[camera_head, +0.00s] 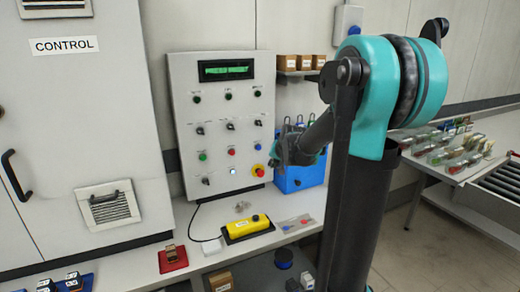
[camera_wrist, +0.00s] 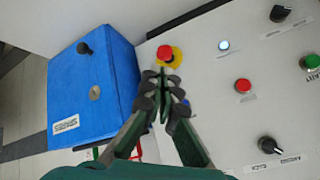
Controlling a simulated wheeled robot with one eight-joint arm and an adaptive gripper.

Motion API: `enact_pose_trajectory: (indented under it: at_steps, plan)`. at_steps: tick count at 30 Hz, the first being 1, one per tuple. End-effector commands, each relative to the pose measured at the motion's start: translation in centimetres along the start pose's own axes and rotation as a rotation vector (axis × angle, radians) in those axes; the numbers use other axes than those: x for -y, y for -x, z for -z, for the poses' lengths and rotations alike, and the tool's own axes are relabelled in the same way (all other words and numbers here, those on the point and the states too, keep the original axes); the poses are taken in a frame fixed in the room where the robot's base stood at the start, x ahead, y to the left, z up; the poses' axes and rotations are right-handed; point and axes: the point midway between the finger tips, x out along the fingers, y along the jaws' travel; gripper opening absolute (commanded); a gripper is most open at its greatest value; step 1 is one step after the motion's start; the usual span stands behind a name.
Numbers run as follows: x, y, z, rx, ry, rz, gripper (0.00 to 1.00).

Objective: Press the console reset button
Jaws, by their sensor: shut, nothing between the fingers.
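The console (camera_head: 185,100) is an upright pale panel with a green-lit display, knobs and buttons. Low on it are a red mushroom button on a yellow base (camera_head: 259,171), a white lit button (camera_head: 205,181), a red button (camera_head: 231,152) and a green button (camera_head: 202,157). The labels are too small to tell which button is reset. My gripper (camera_wrist: 163,72) is shut and empty. In the wrist view its tips point close below the mushroom button (camera_wrist: 166,53); I cannot tell whether they touch. The white lit button (camera_wrist: 224,45) and red button (camera_wrist: 243,86) are right of the tips.
A blue box (camera_wrist: 85,85) is close left of my gripper in the wrist view. A yellow control box (camera_head: 248,228) and a red tray (camera_head: 172,259) lie on the bench below the console. A grey control cabinet (camera_head: 80,130) stands at left, and a roller conveyor (camera_head: 502,180) at right.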

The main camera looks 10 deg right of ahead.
Motion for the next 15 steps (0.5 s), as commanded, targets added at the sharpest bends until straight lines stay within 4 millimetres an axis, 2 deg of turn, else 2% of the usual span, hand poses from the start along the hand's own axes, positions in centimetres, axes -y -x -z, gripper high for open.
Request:
enact_pose_trajectory:
  at_steps: [3,6,15]
  plan:
    - [0.8,-0.9,2.0,-0.02,-0.028,0.015,0.0]
    - [1.1,-1.2,2.8,-0.028,-0.042,0.022,0.0]
    - [1.2,-1.3,3.0,-0.031,-0.047,0.025,0.0]
